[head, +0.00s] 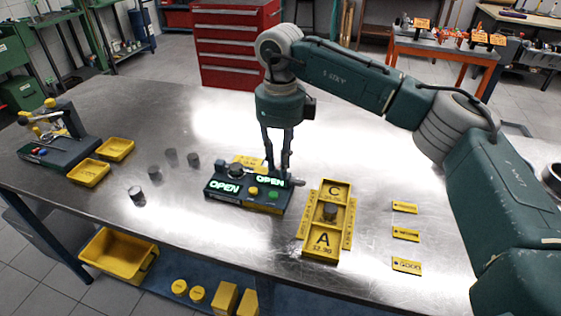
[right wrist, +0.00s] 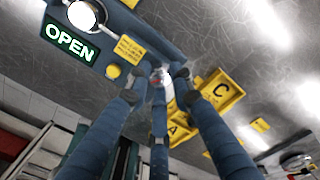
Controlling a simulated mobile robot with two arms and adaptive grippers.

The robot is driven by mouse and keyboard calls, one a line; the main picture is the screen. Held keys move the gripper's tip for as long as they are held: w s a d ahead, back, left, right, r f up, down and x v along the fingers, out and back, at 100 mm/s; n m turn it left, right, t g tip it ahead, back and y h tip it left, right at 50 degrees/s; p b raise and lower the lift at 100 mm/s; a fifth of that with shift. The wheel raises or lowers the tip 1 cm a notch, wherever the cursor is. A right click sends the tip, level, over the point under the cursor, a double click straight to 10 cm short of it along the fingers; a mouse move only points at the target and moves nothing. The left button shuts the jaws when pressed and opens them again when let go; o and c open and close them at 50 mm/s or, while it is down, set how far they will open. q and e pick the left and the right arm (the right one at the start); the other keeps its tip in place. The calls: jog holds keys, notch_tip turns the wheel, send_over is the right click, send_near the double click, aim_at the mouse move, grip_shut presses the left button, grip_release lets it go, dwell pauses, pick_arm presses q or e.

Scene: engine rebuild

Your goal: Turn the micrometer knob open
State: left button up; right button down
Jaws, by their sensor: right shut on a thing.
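The micrometer station (head: 237,205) is a dark teal block on the steel table. It has two lit green OPEN displays (head: 226,187), a yellow button (head: 253,191) and a green button (head: 273,195). The grey micrometer knob (head: 298,183) sticks out at its right end. My right gripper (head: 278,170) points down at that end. In the right wrist view the station (right wrist: 128,35) shows one OPEN display, and my right gripper's fingers (right wrist: 158,80) close around the pale metal knob (right wrist: 158,76). The fingers hide part of the knob. My left gripper is not in view.
Several dark cylinders stand left. Small yellow labels (head: 405,207) lie right. Yellow bins (head: 89,173) and another device (head: 55,150) are far left.

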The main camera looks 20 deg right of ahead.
jog(key=shift+w+r, duration=0.15)
jog(key=shift+r, duration=0.05)
jog(key=c, duration=1.5)
grip_release()
jog(key=shift+f, duration=0.1)
notch_tip(320, 180, up, 12)
